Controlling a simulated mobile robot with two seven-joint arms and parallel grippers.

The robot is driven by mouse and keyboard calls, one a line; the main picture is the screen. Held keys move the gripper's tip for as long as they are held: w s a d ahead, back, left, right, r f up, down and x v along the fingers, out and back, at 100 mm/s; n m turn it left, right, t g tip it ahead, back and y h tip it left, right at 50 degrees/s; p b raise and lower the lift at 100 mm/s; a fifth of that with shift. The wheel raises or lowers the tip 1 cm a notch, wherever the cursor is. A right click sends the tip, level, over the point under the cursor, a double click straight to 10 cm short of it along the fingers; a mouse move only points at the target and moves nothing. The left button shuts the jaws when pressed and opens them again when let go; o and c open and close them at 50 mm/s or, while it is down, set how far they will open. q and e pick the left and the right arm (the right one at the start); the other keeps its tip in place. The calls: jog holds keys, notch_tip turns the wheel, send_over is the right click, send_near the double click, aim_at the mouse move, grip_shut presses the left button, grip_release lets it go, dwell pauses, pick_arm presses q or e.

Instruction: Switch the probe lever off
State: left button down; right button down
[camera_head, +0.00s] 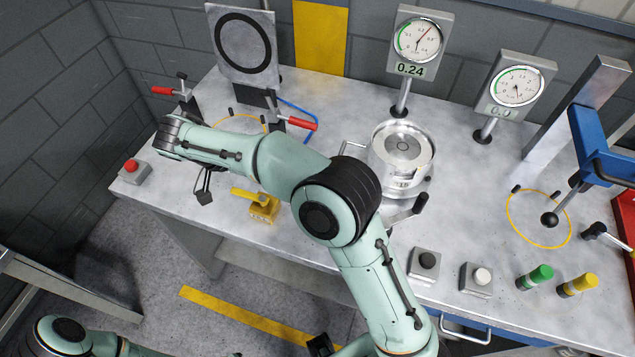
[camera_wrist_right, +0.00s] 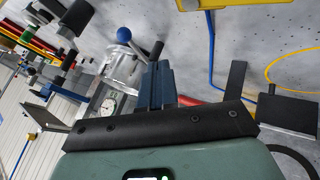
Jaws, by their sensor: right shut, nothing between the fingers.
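No lever bears a readable probe label. In the right wrist view a lever with a blue ball knob (camera_wrist_right: 124,35) stands beside a clear or shiny cylinder, just past my fingertips. The knob is hidden in the head view, where the shiny metal cylinder (camera_head: 402,150) stands on the bench. My right gripper (camera_wrist_right: 158,68) is shut and empty. Its fingers point toward the lever and look apart from the knob, though the gap is hard to judge. In the head view my right forearm crosses the bench and hides these fingers.
Red-handled clamps (camera_head: 300,123) stand near my forearm. A yellow-handled block (camera_head: 262,207) sits at the bench's front edge. Two dial gauges (camera_head: 418,41) (camera_head: 516,87) stand behind the cylinder. A black-ball lever (camera_head: 550,219) and a blue frame (camera_head: 590,145) are at the right.

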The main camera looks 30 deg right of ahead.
pick_arm(q)
jog(key=shift+a, duration=0.1)
pick_arm(e)
jog(key=shift+a, duration=0.1)
